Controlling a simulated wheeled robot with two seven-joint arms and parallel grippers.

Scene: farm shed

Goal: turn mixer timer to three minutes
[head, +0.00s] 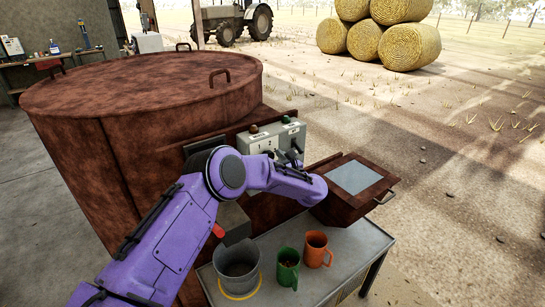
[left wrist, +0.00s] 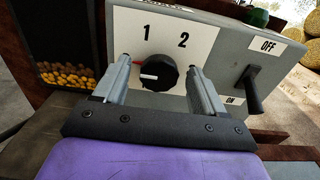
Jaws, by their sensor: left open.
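The mixer timer is a round black knob (left wrist: 158,73) on a grey control box in the left wrist view. Its white pointer mark faces left, just below a red mark on the plate. The numbers 1 and 2 stand above the knob; no 3 is visible, and my right finger covers part of the plate. My left gripper (left wrist: 160,68) is open, with one finger on each side of the knob; I cannot tell whether they touch it. In the head view my purple arm reaches the control box (head: 292,136) on the rusty mixer (head: 150,85) and hides the knob. My right gripper is out of view.
A black lever (left wrist: 252,90) between OFF and ON is right of the knob. Yellow feed (left wrist: 68,76) lies in a dark opening at left. A grey bucket (head: 224,285), green mug (head: 288,268) and orange mug (head: 317,250) stand on a metal table (head: 352,250) below my arm.

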